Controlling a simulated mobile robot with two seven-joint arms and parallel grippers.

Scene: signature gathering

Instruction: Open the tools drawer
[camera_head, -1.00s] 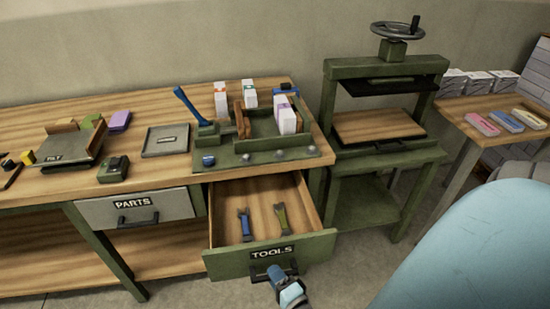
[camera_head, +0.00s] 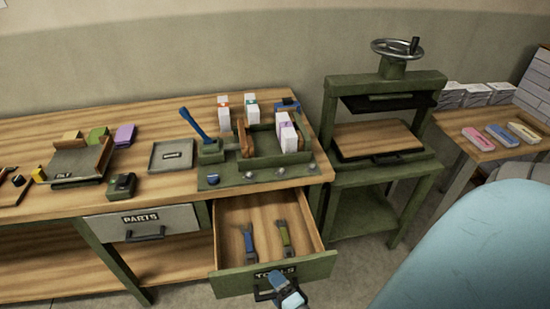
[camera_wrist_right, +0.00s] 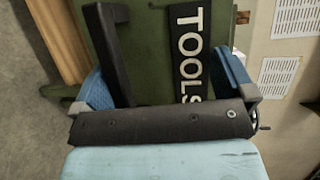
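The tools drawer, with a green front (camera_head: 312,267) and a TOOLS label (camera_head: 275,273), stands pulled out from under the bench. Two small tools, one blue-handled (camera_head: 248,238) and one olive-handled (camera_head: 284,234), lie inside it. My right gripper (camera_head: 289,291) is in front of the drawer front, by the dark handle (camera_head: 262,292). In the right wrist view its blue fingers (camera_wrist_right: 166,82) are spread wide, with the black handle (camera_wrist_right: 112,55) beside the left finger and the TOOLS label (camera_wrist_right: 187,50) between them. My left gripper is not in view.
The parts drawer (camera_head: 185,222), with a grey front, is shut to the left. The wooden bench (camera_head: 165,190) carries trays, blocks and a blue-lever device (camera_head: 193,124). A green press (camera_head: 385,130) stands to the right. Open floor shows in front of the press.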

